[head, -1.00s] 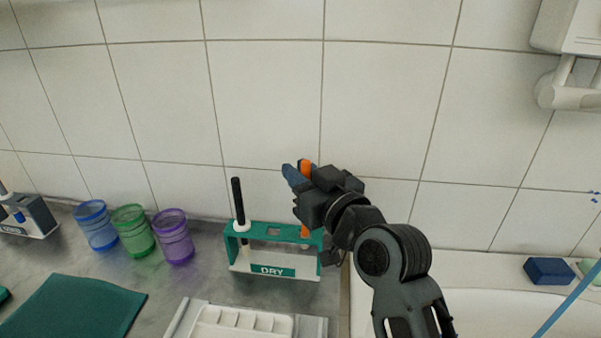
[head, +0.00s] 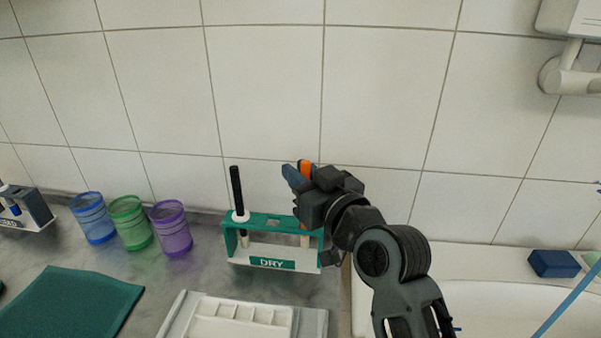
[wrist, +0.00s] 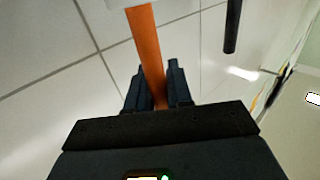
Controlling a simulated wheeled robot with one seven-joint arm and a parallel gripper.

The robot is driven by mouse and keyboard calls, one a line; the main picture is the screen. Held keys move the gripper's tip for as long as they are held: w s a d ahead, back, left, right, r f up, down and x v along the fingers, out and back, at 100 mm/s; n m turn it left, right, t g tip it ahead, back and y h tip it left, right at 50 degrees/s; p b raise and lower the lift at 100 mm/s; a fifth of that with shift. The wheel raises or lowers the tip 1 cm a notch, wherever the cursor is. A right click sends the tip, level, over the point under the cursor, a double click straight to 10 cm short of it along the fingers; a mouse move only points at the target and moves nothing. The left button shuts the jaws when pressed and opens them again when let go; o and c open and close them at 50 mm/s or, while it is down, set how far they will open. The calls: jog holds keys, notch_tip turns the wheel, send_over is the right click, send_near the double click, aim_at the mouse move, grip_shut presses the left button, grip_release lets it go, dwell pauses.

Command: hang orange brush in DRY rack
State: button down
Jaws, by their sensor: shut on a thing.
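The DRY rack (head: 243,255) is a green and white stand on the grey counter, with a DRY label on its front. A black brush (head: 236,188) with a white collar hangs upright in its left place. My gripper (head: 298,178) is shut on the orange brush (head: 305,166), over the rack's right end. The orange handle also runs between the fingers (wrist: 152,90) in the wrist view, towards a pale piece at the top edge. A pale lower part of the brush shows under the rack's right top bar. My gripper hides where the brush meets the bar.
Blue (head: 92,220), green (head: 131,224) and purple (head: 171,228) cups stand left of the rack. A white palette tray (head: 180,318) lies in front of it. The tiled wall is close behind. A white basin (head: 480,300) with a blue sponge (head: 553,263) is at right.

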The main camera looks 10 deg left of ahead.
jog(key=shift+f+b, duration=0.7)
jog(key=shift+f, duration=0.2)
jog(key=c, duration=0.9)
grip_release()
jog(key=shift+c, duration=0.2)
jog(key=shift+o, duration=0.5)
jog(key=o, duration=0.5)
jog(key=shift+c, duration=0.2)
jog(key=shift+r, duration=0.1)
notch_tip(320, 180, up, 8)
jog(key=p, duration=0.6)
